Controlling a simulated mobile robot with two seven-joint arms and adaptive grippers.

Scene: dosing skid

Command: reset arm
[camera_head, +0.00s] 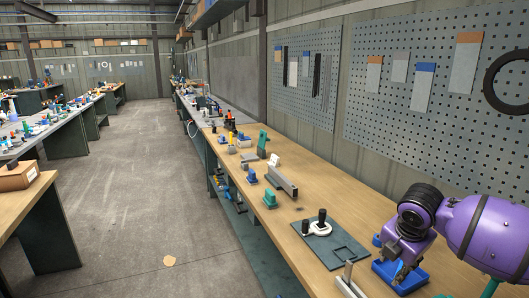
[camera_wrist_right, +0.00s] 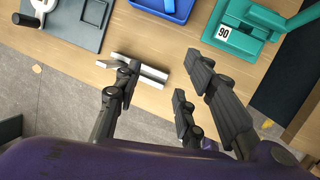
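My right arm, purple with black joints, comes in from the right edge in the head view. Its gripper (camera_head: 402,268) hangs over the near right part of the bench and is partly hidden by the wrist. In the right wrist view the dark fingers of the gripper (camera_wrist_right: 168,92) are spread apart, with nothing between them. A silver metal bracket (camera_wrist_right: 150,72) lies on the bench below the fingers; it also shows in the head view (camera_head: 348,282). My left gripper is in neither view.
A blue tray (camera_head: 388,272) lies beneath the right gripper. A teal fixture marked 90 (camera_wrist_right: 240,32) stands beside it. A grey plate (camera_head: 322,248) with a white part and black knobs lies left of the gripper. A pegboard (camera_head: 440,110) backs the bench.

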